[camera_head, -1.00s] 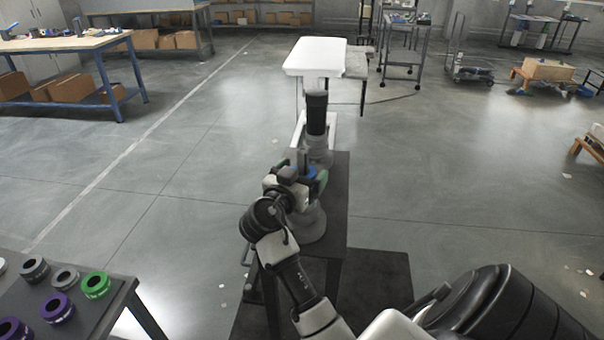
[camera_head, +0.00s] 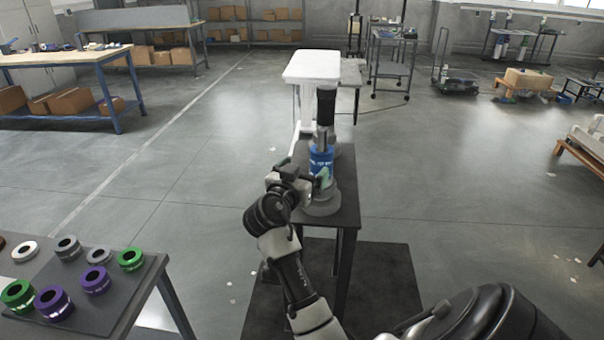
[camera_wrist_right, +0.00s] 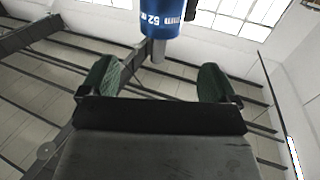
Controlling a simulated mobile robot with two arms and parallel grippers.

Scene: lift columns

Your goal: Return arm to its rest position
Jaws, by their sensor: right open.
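My right gripper (camera_head: 308,184) is open and empty, beside the lift column on its left, near side. The right wrist view shows its two green-padded fingers (camera_wrist_right: 158,82) spread apart with nothing between them. A blue collar with white lettering (camera_head: 321,160) sits on the column, under a black upper section (camera_head: 326,106). The blue collar (camera_wrist_right: 160,18) also shows at the top of the right wrist view, beyond the fingertips. The column stands on a grey round base (camera_head: 322,203) on a dark narrow table (camera_head: 345,214). My left gripper is not in view.
A dark table (camera_head: 110,318) at lower left holds several green, purple, grey and white rings. A white-topped stand (camera_head: 313,66) is behind the column. A blue-legged workbench (camera_head: 70,58) stands at far left. The floor on both sides is open.

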